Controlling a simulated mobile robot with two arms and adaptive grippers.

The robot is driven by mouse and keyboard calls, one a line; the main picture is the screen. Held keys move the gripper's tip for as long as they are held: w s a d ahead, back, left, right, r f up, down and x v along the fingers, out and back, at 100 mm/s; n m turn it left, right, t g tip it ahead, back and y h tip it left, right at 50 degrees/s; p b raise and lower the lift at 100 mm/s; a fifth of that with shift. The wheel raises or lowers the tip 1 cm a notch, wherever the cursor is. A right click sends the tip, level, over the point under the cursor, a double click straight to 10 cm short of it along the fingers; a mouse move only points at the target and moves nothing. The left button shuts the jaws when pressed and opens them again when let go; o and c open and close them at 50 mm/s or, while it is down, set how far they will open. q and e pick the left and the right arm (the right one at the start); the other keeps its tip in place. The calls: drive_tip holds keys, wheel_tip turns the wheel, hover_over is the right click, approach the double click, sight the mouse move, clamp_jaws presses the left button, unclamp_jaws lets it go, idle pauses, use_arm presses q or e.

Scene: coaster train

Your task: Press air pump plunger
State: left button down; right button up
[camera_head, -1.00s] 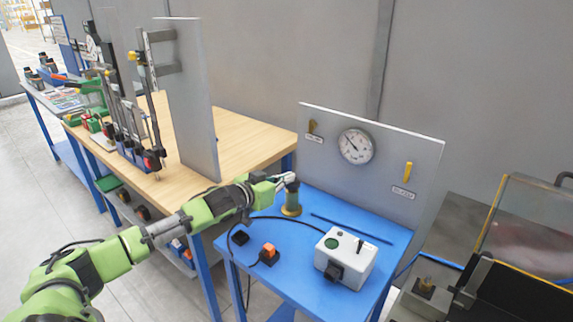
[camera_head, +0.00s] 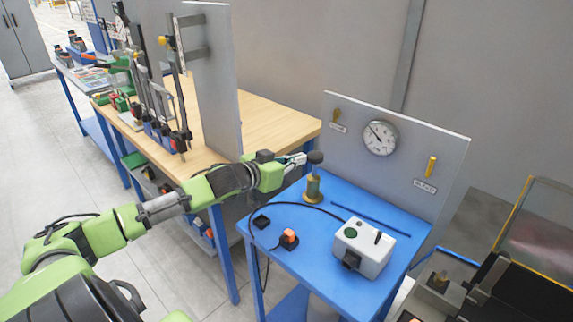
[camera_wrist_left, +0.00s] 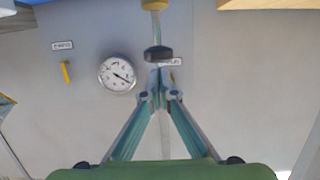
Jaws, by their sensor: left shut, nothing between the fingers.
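The air pump (camera_head: 313,188) stands upright at the back left of the blue table, with a brass-green body. Its dark round plunger knob (camera_head: 316,157) stands raised above the body. My left gripper (camera_head: 301,159) is shut and empty, at about knob height on the knob's left side. In the left wrist view, the knob (camera_wrist_left: 158,54) is just beyond my shut fingertips (camera_wrist_left: 158,97), with the pump's rod behind it. I cannot tell whether the fingertips touch the knob. My right gripper is not in view.
A grey panel with a round gauge (camera_head: 380,138) and a yellow handle (camera_head: 431,167) stands behind the pump. A white box (camera_head: 376,258) and an orange-button switch (camera_head: 289,238) with a black cable sit on the blue table (camera_head: 325,277). A wooden bench (camera_head: 262,118) adjoins at left.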

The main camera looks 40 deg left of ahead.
use_arm(q)
drive_tip(key=shift+v, duration=2.3)
drive_tip(key=shift+r, duration=0.15)
idle(0.4)
